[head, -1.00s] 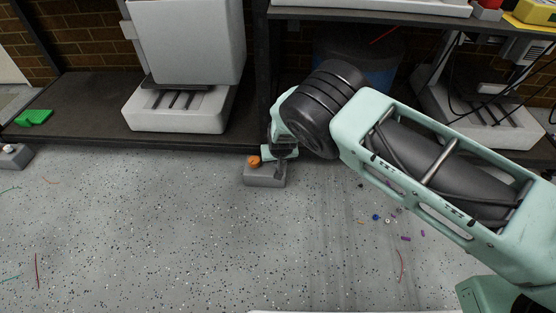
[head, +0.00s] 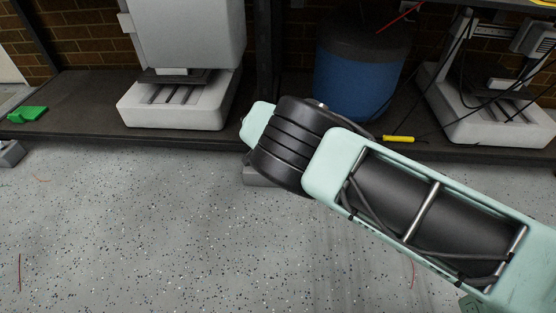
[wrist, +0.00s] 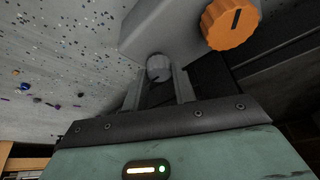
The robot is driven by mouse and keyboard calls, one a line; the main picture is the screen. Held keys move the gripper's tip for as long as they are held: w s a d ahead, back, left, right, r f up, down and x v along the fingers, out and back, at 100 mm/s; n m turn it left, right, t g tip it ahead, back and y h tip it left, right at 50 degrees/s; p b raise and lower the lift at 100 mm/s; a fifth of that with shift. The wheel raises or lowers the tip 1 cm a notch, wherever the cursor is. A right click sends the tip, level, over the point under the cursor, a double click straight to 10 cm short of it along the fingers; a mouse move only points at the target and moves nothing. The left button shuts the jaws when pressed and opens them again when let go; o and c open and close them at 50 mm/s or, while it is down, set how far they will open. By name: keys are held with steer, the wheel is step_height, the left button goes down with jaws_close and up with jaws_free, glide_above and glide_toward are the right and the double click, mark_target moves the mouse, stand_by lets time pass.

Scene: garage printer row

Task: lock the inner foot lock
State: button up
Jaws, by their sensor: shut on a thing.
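The grey foot lock block (head: 262,178) sits on the floor at the rack's front edge, mostly behind my arm in the head view. The wrist view shows its grey body (wrist: 178,28) close up, with an orange dial (wrist: 230,23) that has a dark line across its face. A small round grey knob (wrist: 158,67) sticks out of the block beside the dial. My gripper (wrist: 160,82) is shut on this small knob, one finger on each side. In the head view my arm hides the fingers, the orange dial and the small knob.
A white printer (head: 180,100) and a blue drum (head: 355,80) stand on the dark low shelf (head: 85,115). A green piece (head: 28,114) lies at its left end. Another grey block (head: 10,153) is at the far left. The floor in front is open.

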steer(key=shift+m, duration=0.4)
steer(key=o, duration=1)
steer(key=shift+f, duration=0.1)
steer(key=p+v, duration=0.6)
steer(key=v, duration=0.6)
steer(key=shift+p, duration=0.3)
steer(key=shift+a, duration=0.1)
